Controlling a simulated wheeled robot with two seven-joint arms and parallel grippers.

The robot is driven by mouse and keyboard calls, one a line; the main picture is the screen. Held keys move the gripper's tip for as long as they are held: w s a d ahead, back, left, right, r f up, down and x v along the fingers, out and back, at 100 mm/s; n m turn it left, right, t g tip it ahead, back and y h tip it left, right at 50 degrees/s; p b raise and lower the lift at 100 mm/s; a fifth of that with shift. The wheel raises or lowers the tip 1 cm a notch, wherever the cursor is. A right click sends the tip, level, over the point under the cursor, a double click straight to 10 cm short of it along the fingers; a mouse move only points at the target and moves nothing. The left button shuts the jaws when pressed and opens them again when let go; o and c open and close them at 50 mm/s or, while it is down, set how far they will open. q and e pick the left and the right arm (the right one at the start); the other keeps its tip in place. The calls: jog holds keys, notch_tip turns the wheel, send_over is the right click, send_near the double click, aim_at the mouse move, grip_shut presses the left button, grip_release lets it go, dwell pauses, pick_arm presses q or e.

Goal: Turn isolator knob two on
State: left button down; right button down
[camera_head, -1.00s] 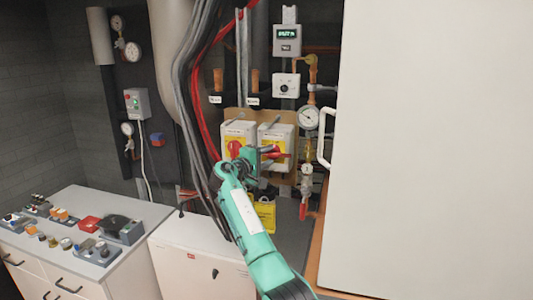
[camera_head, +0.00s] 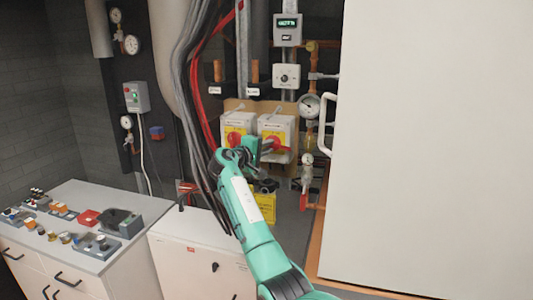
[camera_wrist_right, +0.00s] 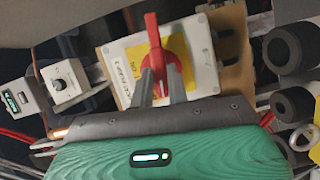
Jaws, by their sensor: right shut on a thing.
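Two white isolator boxes with yellow plates hang side by side on the wall in the head view. The left box (camera_head: 238,123) has a red knob (camera_head: 233,138). The right box (camera_head: 276,124) has a red knob (camera_head: 279,146), partly hidden by my right gripper (camera_head: 264,147). In the right wrist view, that red knob (camera_wrist_right: 153,40) stands out from the yellow plate (camera_wrist_right: 176,47), with my right gripper's grey fingers (camera_wrist_right: 160,78) shut on it. My left gripper is out of view.
A large pale door or panel (camera_head: 430,150) with a handle (camera_head: 327,125) stands close on the right. Pipes with a gauge (camera_head: 309,106) run beside the boxes. Cables (camera_head: 190,100) hang at the left. A white cabinet (camera_head: 200,255) stands below.

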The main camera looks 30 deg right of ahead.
jog(key=m+y+b, duration=0.2)
jog(key=m+b, duration=0.2)
jog(key=b, duration=0.2)
jog(key=shift+f, duration=0.1)
jog(key=shift+s+m+y+b, duration=0.1)
jog(key=shift+m+y+b, duration=0.3)
jog(key=shift+m+b, duration=0.4)
jog(key=m+t+y+b, duration=0.1)
jog(key=m, duration=0.1)
jog(key=m+t+y+b, duration=0.1)
jog(key=m, duration=0.1)
jog(key=m+t+y+b, duration=0.1)
jog(key=m+b, duration=0.1)
jog(key=shift+s+d+r+m+y, duration=0.25)
jog(key=shift+d+r+m+y, duration=0.05)
jog(key=shift+r, duration=0.05)
jog(key=c, duration=1.4)
grip_release()
jog(key=shift+r, duration=0.1)
jog(key=shift+o, duration=0.2)
